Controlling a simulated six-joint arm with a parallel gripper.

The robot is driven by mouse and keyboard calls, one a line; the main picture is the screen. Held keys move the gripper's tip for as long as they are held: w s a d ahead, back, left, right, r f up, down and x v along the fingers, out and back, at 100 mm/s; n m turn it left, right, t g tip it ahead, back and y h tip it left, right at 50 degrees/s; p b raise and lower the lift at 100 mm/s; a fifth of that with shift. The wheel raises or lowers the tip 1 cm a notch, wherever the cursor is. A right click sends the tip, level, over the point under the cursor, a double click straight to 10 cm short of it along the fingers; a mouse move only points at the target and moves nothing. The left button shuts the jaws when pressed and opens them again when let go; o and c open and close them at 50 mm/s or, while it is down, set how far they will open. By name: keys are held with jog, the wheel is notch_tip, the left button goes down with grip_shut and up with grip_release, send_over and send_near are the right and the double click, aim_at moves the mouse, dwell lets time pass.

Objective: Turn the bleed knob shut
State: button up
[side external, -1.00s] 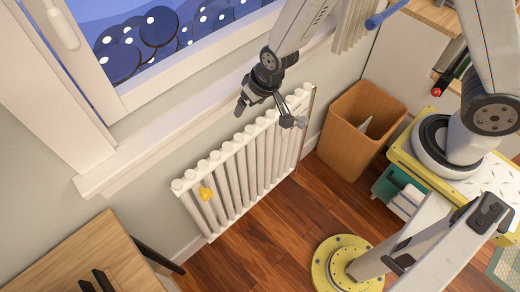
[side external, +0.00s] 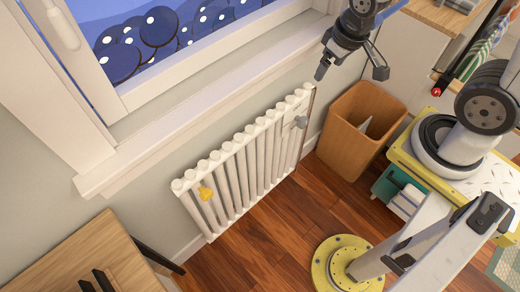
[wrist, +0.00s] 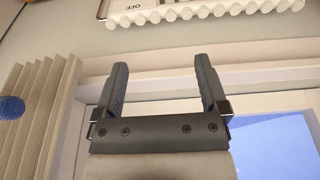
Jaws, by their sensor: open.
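A white ribbed radiator (side external: 240,165) stands against the wall under the window. A small grey knob (side external: 301,122) sits on a white plate near its right end. I cannot tell which way the knob is turned. A plate marked "OFF" (wrist: 140,17) and the radiator's ribbed edge (wrist: 250,22) show at the top of the wrist view; the knob is not clear there. My gripper (side external: 350,72) is open and empty, above and to the right of the knob and apart from it. Its two dark fingers (wrist: 161,66) stand spread in the wrist view.
A window sill (side external: 200,105) runs above the radiator. A brown bin (side external: 348,145) stands to its right. A wooden desk (side external: 90,262) is at lower left. The floor before the radiator is clear.

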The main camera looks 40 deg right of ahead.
jog(key=c, duration=0.6)
jog(key=shift+w+r, duration=0.1)
jog(key=shift+r, duration=0.3)
grip_shut()
jog(key=w+a+r+n+t+y, duration=0.1)
jog(key=w+a+n+t+y, duration=0.15)
jog(key=a+n, duration=0.5)
jog(key=w+a+r+n+t+y, duration=0.1)
jog(key=w+a+r+n+t, duration=0.15)
jog(key=a+n, duration=0.5)
jog(key=s+a+n+t+y, duration=0.35)
jog(key=a+n+t, duration=0.25)
jog(key=a+n, duration=0.85)
notch_tip(320, 180, down, 36)
jog(key=m, duration=0.1)
jog(key=shift+s+a+h, duration=0.3)
jog(key=shift+s, duration=0.05)
